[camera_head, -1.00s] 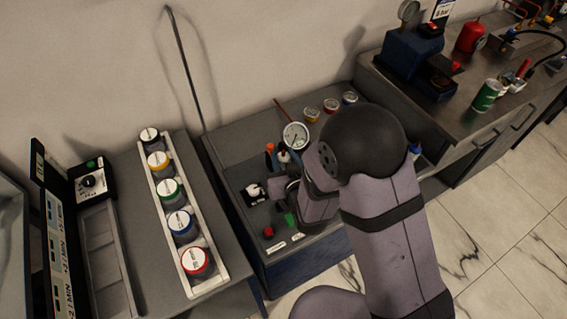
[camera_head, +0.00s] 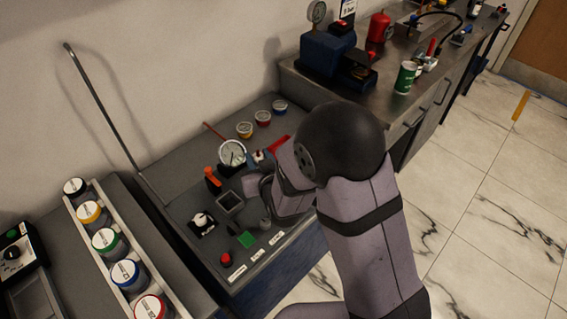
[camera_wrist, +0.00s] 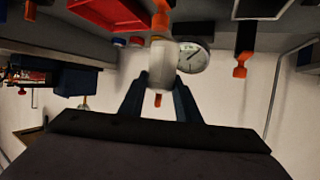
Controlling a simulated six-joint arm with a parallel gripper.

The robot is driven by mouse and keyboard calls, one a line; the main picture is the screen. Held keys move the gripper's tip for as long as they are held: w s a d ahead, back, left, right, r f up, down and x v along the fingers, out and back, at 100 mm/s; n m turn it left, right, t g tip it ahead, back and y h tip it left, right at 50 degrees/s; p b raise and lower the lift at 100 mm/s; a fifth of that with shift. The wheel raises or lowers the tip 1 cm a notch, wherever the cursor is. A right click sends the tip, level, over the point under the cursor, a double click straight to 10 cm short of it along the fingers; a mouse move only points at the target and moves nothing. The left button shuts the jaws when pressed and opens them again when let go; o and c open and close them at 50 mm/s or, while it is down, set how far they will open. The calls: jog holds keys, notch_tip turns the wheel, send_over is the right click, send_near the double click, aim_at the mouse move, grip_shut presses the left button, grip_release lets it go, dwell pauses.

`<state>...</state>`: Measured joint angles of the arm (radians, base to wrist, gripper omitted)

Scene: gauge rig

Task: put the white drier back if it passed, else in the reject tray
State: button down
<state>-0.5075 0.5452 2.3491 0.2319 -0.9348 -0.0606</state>
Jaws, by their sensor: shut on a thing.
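In the wrist view my gripper (camera_wrist: 161,84) is shut on a white cylinder, the white drier (camera_wrist: 162,62), between its two dark fingers. Orange shows at the drier's ends. In the head view my arm hides most of the gripper; it is over the bench, right of a square grey holder (camera_head: 230,202). A red tray, seemingly the reject tray, shows past the drier at top left of the wrist view (camera_wrist: 110,12); a red strip of it shows behind my arm in the head view (camera_head: 280,146). The round gauge (camera_head: 232,153) stands behind; its reading is too small to tell.
A rack of jars with coloured lids (camera_head: 104,240) stands at left. An orange-handled valve (camera_head: 212,178), a knob (camera_head: 202,222), a red button (camera_head: 226,259) and a green square (camera_head: 246,239) are on the bench. Three small tins (camera_head: 262,118) stand at the back.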

jog(key=w+d+r+m+h+b, duration=0.2)
jog(key=w+d+r+h, duration=0.15)
jog(key=w+d, duration=0.55)
jog(key=shift+t+y, duration=0.3)
jog(key=shift+y, duration=0.25)
jog(key=shift+w+a+f+p, duration=0.1)
jog(key=shift+w+a+f, duration=0.35)
jog(key=shift+f, duration=1.5)
jog(key=shift+w+a+f+p, duration=0.1)
jog(key=shift+w+a+f, duration=0.35)
jog(key=shift+f, duration=1.55)
jog(key=shift+w+a+f+p, duration=0.15)
jog(key=shift+a+f, duration=0.45)
jog(key=shift+f, duration=1.35)
jog(key=shift+f, duration=0.1)
jog(key=shift+f+b, duration=0.15)
jog(key=shift+b, duration=0.15)
jog(key=c, duration=1.3)
grip_release()
jog(key=shift+r, duration=0.2)
